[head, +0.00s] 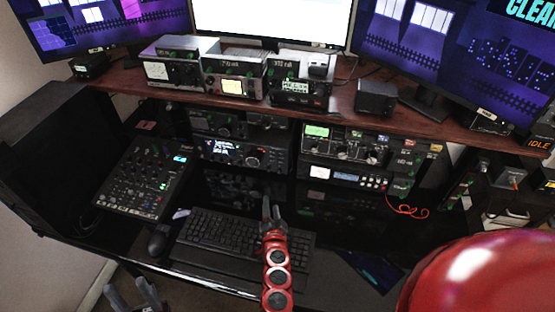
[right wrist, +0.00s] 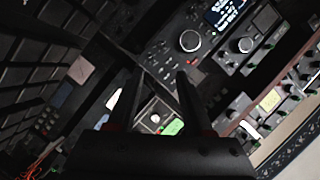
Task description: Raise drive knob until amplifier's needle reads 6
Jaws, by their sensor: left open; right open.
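Several radio units fill the desk; which one is the amplifier and which knob is the drive knob I cannot tell. A unit with a lit yellow meter (head: 231,87) stands on the shelf beside one with a pale meter (head: 157,71). Their needles are too small to read. My right gripper (head: 268,210) is open and empty over the keyboard, in front of the radios. In the right wrist view its open fingers (right wrist: 158,82) point toward radio panels with a large knob (right wrist: 190,41). My left gripper (head: 140,300) is open and low at the bottom left, away from the radios.
A keyboard (head: 225,236) and a mouse (head: 160,240) lie on the desk. A mixer (head: 143,178) with many small knobs is at the left. The wooden shelf (head: 340,104) overhangs the lower radios. An orange-red cable (head: 408,210) hangs at the right.

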